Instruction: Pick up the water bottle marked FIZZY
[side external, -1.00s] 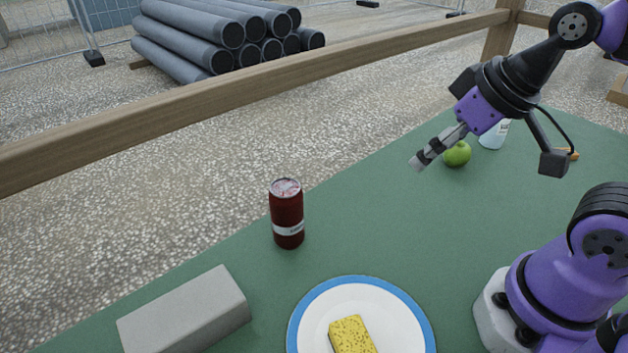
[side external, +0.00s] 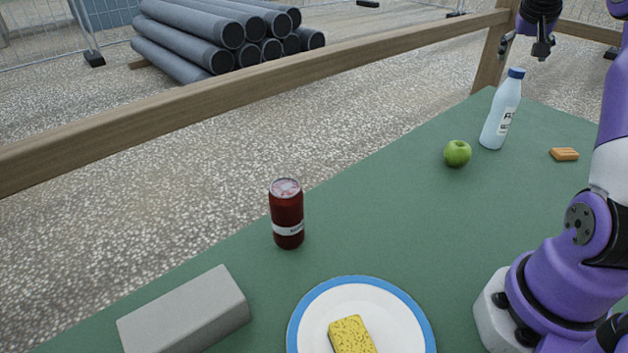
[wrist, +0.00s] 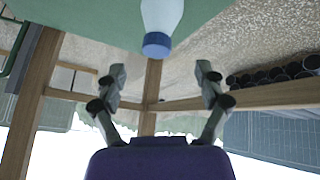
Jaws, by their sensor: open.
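The water bottle (side external: 502,112) stands upright on the green table's far part, pale blue with a dark blue cap and a white label. Only part of the label's lettering shows, starting with what looks like an F. My gripper (side external: 528,50) is open and empty, above and beyond the bottle in the side view, apart from it. In the wrist view the bottle (wrist: 160,14) is at the top centre, its blue cap pointing toward the space between the open fingers (wrist: 160,80). The bottle's base is cut off there.
A dark red can (side external: 287,215), a grey block (side external: 184,312) and a blue-rimmed plate (side external: 427,323) with a yellow sponge (side external: 351,335) are nearer. A wooden rail (side external: 250,92) runs behind the table (side external: 400,220).

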